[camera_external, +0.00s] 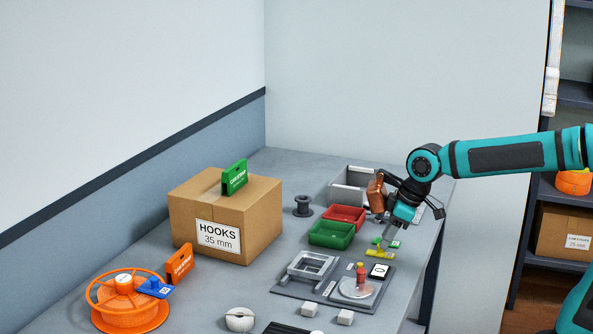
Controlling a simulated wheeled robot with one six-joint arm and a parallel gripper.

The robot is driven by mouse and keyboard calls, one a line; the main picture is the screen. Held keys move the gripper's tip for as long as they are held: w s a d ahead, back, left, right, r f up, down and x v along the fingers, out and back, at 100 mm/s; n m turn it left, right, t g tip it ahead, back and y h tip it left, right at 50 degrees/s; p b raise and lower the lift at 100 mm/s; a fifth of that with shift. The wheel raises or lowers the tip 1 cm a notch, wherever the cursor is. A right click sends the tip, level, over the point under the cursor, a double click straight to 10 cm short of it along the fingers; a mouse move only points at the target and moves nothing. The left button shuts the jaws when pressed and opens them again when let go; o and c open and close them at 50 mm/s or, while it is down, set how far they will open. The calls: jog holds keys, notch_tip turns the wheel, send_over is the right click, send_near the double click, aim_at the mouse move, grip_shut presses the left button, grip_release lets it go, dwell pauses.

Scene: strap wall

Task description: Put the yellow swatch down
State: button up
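A small yellow piece (379,254), which looks like the yellow swatch, shows just below my gripper (390,241), near the right side of the grey table. My gripper points down and to the left over this spot. Small green pieces show right at the fingertips. The fingers are too small in the picture to tell whether they are open or shut, or whether they touch the yellow piece. I cannot tell whether the yellow piece lies on the table or hangs a little above it.
A green bin (331,234) and a red bin (344,217) stand left of my gripper, with a grey bin (349,187) behind. A grey board (300,291) with a frame and a round dish lies in front. A cardboard HOOKS box (225,215) and an orange spool (130,305) stand left.

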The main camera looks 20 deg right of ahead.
jog(key=v, duration=0.9)
jog(key=shift+r, duration=0.3)
jog(key=shift+s+d, duration=0.1)
jog(key=w+d+r+m+t, duration=0.1)
jog(key=d+r+m+t, duration=0.25)
jog(key=d, duration=0.45)
jog(key=w+d+r+m+t, duration=0.25)
jog(key=d+t, duration=0.25)
jog(key=d, duration=0.3)
jog(key=s+d+r+m+t+h, duration=0.1)
jog(key=s+d+r+m+t, duration=0.1)
jog(key=d, duration=0.3)
jog(key=s+d+r+m+t+h, duration=0.2)
jog(key=s+d+r+t, duration=0.1)
jog(key=s+d+t, duration=0.1)
jog(key=shift+s+d+r+m+h, duration=0.3)
jog(key=shift+d+r+m, duration=0.1)
jog(key=shift+d, duration=0.45)
